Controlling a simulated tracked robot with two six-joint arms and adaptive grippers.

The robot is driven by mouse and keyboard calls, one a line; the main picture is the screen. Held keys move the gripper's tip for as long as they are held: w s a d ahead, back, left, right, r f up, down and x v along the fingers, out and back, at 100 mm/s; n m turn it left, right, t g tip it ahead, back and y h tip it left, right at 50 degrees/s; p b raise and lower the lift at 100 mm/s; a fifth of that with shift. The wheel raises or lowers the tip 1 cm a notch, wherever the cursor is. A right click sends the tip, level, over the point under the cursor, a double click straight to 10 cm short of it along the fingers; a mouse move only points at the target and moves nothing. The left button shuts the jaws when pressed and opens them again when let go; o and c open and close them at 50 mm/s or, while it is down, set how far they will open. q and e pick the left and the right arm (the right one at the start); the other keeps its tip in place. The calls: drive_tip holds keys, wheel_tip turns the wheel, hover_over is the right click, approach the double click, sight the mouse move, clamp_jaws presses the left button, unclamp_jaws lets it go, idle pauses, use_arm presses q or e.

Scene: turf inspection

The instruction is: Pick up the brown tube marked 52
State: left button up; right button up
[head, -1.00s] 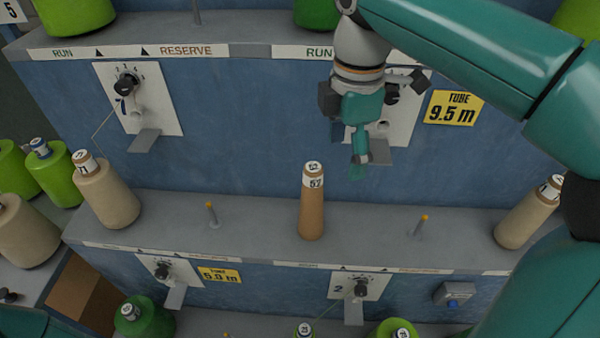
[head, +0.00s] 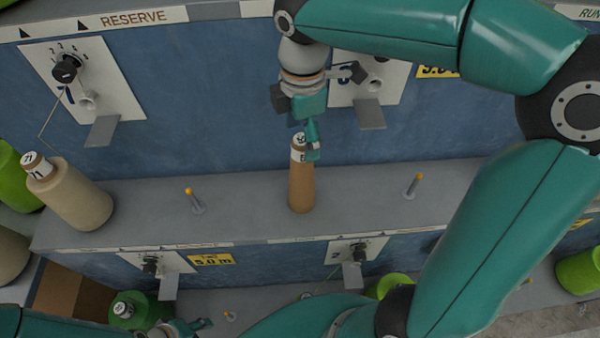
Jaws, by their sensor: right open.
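The brown tube (head: 301,188) stands upright on the grey shelf in the middle of the head view. Its top has a white label, partly covered by my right gripper, so the number cannot be read fully now. My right gripper (head: 311,146) is open and points down at the tube's top. One finger overlaps the label in the picture; I cannot tell whether it touches. My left gripper (head: 194,325) shows at the bottom left, partly cut off, and its jaw state is unclear.
Two orange-tipped pegs (head: 195,200) and (head: 415,187) flank the tube on the shelf. The blue wall panel (head: 200,130) with dial plates rises behind.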

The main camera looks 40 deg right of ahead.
sight(301, 156)
drive_tip(key=shift+s+a+f+p, duration=0.1)
drive_tip(key=shift+f+p, duration=0.1)
drive_tip(key=shift+f, duration=1.4)
drive_tip(key=shift+a+f+p, duration=0.1)
drive_tip(key=shift+f+p, duration=0.1)
drive_tip(key=shift+f, duration=1.35)
drive_tip(key=c, duration=1.2)
drive_tip(key=shift+r, duration=0.2)
